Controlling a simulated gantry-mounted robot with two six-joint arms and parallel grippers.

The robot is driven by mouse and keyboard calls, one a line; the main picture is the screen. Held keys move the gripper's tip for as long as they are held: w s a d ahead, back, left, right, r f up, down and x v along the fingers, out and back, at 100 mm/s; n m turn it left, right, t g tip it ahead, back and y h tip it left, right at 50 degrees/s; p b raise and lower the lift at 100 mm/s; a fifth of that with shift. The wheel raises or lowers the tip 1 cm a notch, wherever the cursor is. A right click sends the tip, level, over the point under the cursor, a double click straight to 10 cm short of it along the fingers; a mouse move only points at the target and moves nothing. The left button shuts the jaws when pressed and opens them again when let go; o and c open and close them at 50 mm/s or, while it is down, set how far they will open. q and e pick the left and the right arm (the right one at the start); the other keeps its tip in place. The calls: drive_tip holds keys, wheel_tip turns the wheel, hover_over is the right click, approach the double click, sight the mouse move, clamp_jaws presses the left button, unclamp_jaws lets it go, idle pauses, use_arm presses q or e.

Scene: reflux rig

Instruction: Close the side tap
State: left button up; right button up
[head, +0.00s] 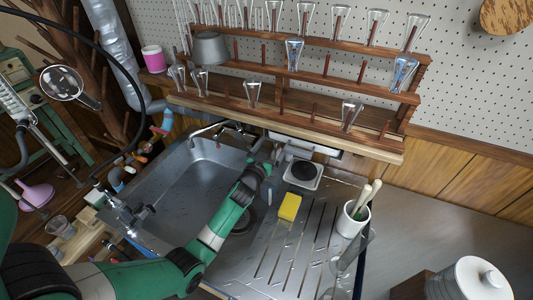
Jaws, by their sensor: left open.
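A metal tap (128,213) with a dark handle stands on the left edge of the steel sink (190,175). It looks like the side tap; whether it runs is too small to tell. A second tap (213,128) with a curved spout sits at the sink's back edge. My left arm, green and white, reaches across the sink from the lower left. Its open gripper (265,161) is near the sink's back right corner, well apart from the left tap and to the right of the back tap. My right gripper is not in view.
A yellow sponge (290,207) lies on the ribbed drainboard. A white pot with pestle-like handles (351,222) stands to its right. A small hotplate (303,173) is behind. A wooden glassware rack (300,95) spans the back. Hoses and a clamp stand crowd the left.

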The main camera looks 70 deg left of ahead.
use_arm(q)
drive_tip(key=p+v, duration=0.1)
drive_tip(key=v, duration=0.9)
